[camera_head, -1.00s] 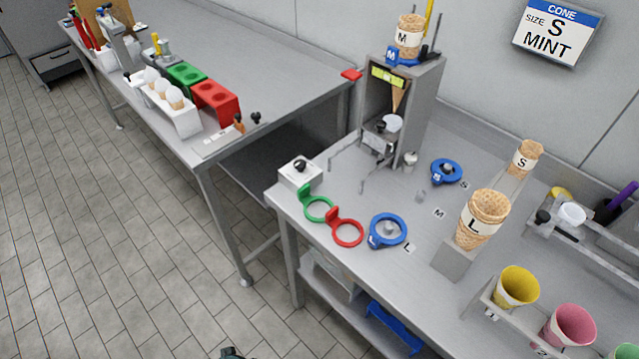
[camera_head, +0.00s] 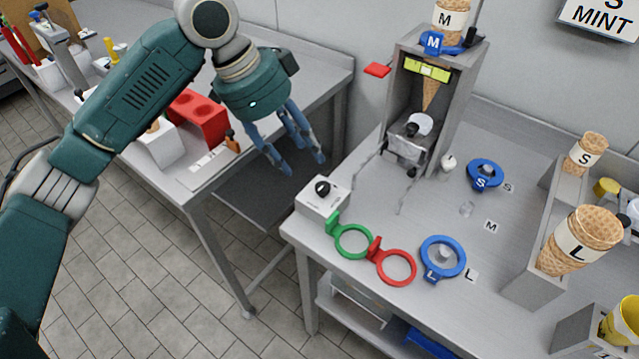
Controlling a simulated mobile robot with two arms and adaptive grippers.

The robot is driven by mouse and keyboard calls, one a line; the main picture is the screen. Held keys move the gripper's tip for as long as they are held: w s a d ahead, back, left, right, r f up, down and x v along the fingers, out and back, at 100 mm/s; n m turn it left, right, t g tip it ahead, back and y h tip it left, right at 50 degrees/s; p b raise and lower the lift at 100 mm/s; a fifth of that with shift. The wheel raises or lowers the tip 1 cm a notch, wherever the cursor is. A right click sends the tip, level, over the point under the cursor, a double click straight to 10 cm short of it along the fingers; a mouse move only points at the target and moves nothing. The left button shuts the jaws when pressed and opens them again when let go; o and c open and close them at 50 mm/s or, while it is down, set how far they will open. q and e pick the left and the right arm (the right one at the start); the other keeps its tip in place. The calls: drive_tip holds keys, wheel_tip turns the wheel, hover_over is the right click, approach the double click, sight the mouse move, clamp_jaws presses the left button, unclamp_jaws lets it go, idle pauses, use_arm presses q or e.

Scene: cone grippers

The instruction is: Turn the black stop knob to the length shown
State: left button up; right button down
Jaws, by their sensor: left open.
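A black knob (camera_head: 323,187) sits on top of a small white box (camera_head: 321,199) at the left end of the right-hand bench. Small marks on the box are too small to read. Another black knob (camera_head: 411,129) shows on the grey machine (camera_head: 440,119); I cannot tell which one is the stop knob. The wall sign (camera_head: 603,17) is cut off at the top and shows S and MINT. My left gripper (camera_head: 303,165) is open and empty, fingers pointing down, just up and left of the white box, apart from it. My right gripper is not in view.
Green (camera_head: 352,240) and red (camera_head: 397,266) rings lie by the bench's front edge, beside a blue L ring (camera_head: 443,258). A red block (camera_head: 200,118) stands on the left table. A gap separates the tables.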

sight(322, 186)
use_arm(q)
drive_tip(key=x, duration=1)
drive_tip(key=shift+w+f+p, duration=0.2)
drive_tip(key=shift+w+p, duration=0.05)
drive_tip(key=shift+p, duration=0.15)
drive_tip(key=shift+c, duration=0.3)
clamp_jaws()
